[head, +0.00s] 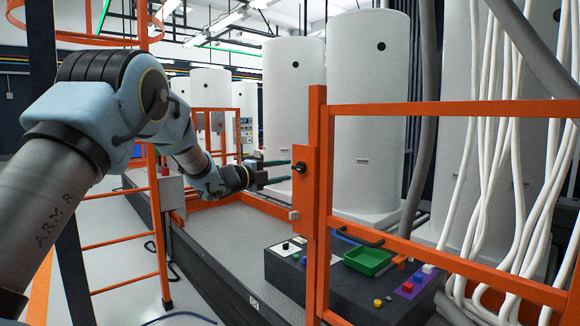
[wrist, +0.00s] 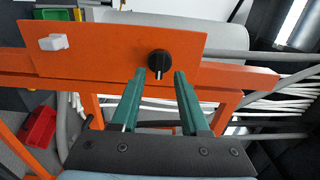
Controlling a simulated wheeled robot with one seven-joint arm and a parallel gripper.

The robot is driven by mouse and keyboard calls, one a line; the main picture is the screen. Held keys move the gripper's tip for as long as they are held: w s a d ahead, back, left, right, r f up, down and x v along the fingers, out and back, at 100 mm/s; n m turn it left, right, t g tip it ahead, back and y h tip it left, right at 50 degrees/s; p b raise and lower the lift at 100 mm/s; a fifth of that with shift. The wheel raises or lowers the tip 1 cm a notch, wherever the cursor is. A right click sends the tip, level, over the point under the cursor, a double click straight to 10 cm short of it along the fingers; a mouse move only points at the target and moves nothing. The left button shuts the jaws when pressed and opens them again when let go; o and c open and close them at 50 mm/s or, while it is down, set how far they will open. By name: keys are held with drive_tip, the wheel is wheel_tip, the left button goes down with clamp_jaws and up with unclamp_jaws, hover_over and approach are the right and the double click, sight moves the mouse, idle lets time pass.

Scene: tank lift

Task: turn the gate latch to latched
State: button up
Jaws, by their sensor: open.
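The gate latch is a round black knob (head: 299,167) on an orange plate (head: 304,196) fixed to the orange gate's post. In the wrist view the knob (wrist: 160,62) shows a pale mark toward my gripper. A small white block (wrist: 53,43) sits at the plate's other end; it also shows in the head view (head: 293,215). My gripper (head: 283,171) is open and empty, just left of the knob in the head view. In the wrist view its green fingertips (wrist: 160,75) lie just short of the knob, one near each side. Contact cannot be told.
Orange gate rails (head: 440,110) run right from the post. Behind stand white tanks (head: 368,110) and hanging white hoses (head: 490,150). A dark console (head: 340,290) carries a green tray (head: 368,260) and buttons. The grey platform floor (head: 235,235) is clear below my gripper.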

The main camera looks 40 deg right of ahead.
sight(295, 169)
drive_tip(key=shift+s+d+p, duration=0.1)
drive_tip(key=shift+d+p, duration=0.3)
drive_tip(key=shift+d, duration=1.4)
clamp_jaws()
